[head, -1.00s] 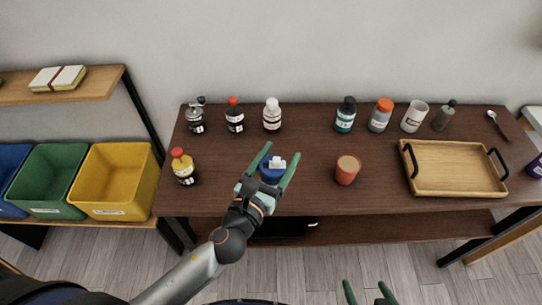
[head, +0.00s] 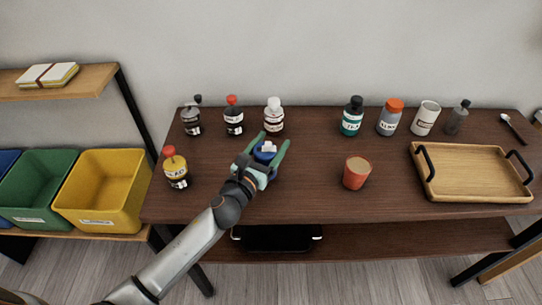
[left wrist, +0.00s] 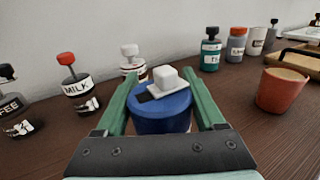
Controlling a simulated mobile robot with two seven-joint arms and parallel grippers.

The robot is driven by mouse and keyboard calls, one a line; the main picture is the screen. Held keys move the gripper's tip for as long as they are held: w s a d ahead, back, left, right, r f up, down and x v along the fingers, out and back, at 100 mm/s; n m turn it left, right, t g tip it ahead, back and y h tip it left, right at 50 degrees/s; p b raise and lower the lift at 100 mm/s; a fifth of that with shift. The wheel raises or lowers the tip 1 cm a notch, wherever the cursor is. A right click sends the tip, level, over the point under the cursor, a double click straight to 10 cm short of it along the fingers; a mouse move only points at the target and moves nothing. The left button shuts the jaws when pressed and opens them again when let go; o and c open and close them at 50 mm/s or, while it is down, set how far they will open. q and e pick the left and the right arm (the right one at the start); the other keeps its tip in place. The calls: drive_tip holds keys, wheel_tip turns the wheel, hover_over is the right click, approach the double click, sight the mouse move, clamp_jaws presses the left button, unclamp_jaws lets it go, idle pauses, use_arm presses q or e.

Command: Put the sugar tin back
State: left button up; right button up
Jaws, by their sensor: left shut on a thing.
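The sugar tin appears to be the round blue tin with a white cube-shaped knob (head: 267,151). My right gripper is out of view.
The back row holds a coffee bottle (head: 191,119), milk bottle (head: 234,117), white-capped bottle (head: 274,117), teal tea bottle (head: 352,117) and orange-capped jar (head: 390,118). A gap lies between the white-capped and tea bottles. An orange cup (head: 356,174) and wooden tray (head: 470,172) stand right.

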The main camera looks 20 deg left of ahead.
use_arm(q)
wheel_tip(320, 180, down, 2)
drive_tip(key=shift+b, duration=0.55)
drive_tip(key=shift+f, duration=0.2)
drive_tip(key=shift+r, duration=0.1)
drive_tip(key=shift+d+f+b, duration=0.1)
drive_tip(key=shift+f+b, duration=0.15)
drive_tip(key=shift+b, duration=0.1)
drive_tip(key=o, duration=1.5)
drive_tip(key=shift+s+r, duration=0.1)
drive_tip(key=shift+c, duration=0.2)
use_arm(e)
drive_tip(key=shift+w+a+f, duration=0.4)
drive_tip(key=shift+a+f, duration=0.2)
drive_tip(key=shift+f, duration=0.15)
